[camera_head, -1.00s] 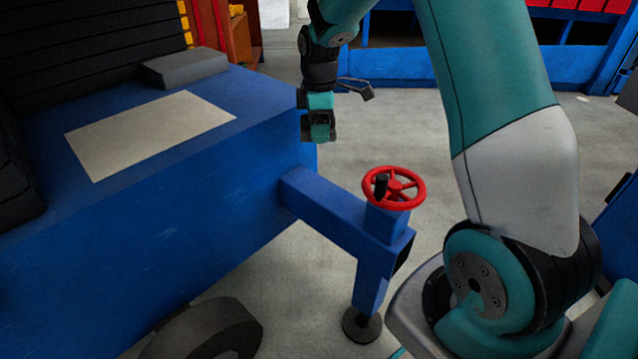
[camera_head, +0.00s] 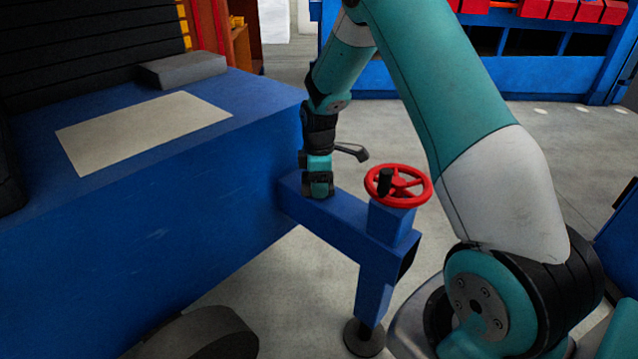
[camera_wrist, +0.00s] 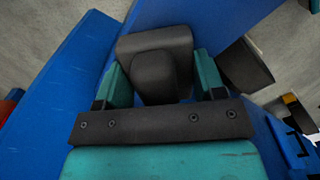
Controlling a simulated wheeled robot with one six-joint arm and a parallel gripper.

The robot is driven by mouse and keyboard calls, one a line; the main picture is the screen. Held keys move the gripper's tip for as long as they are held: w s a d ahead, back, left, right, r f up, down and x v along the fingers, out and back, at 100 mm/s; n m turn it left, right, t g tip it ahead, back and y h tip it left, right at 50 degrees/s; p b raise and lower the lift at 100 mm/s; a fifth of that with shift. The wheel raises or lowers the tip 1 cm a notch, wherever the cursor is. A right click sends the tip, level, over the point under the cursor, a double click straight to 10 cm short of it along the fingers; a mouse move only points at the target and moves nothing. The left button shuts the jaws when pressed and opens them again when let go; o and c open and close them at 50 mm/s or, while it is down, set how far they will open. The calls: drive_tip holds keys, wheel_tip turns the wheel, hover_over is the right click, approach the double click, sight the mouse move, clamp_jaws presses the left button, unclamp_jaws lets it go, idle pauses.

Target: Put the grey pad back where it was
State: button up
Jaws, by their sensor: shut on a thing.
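My gripper (camera_head: 318,188) points down over the blue outrigger beam (camera_head: 340,225), left of the red handwheel. In the wrist view its two teal fingers (camera_wrist: 160,85) are closed on the raised middle part of a dark grey pad (camera_wrist: 155,50). The pad's wider part shows beyond the fingers, above the blue beam. In the head view the pad is hard to tell apart from the dark fingertips. Whether it touches the beam cannot be told.
The red handwheel (camera_head: 398,185) with a black knob stands close right of my gripper. The blue machine body (camera_head: 200,190) is at left, carrying a beige plate (camera_head: 142,132) and a grey block (camera_head: 183,70). A round foot (camera_head: 364,338) stands below the beam. Open floor lies behind.

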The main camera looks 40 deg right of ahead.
drive_tip(key=o, duration=0.9)
drive_tip(key=shift+f, duration=0.1)
wheel_tip(320, 180, up, 12)
drive_tip(key=p, duration=0.4)
drive_tip(key=s+a+r+m+y, duration=0.1)
drive_tip(key=s+a+r, duration=0.5)
drive_tip(key=a, duration=0.2)
drive_tip(key=s+a+r+m+y, duration=0.1)
drive_tip(key=s+a+r, duration=0.4)
drive_tip(key=a, duration=0.4)
drive_tip(key=s+a+r+m+y, duration=0.1)
drive_tip(key=s+a, duration=0.2)
drive_tip(key=s, duration=0.5)
drive_tip(key=s+a+r+m+y, duration=0.1)
drive_tip(key=s+a, duration=0.3)
drive_tip(key=s, duration=0.5)
drive_tip(key=shift+a+r, duration=0.2)
drive_tip(key=shift+r, duration=0.4)
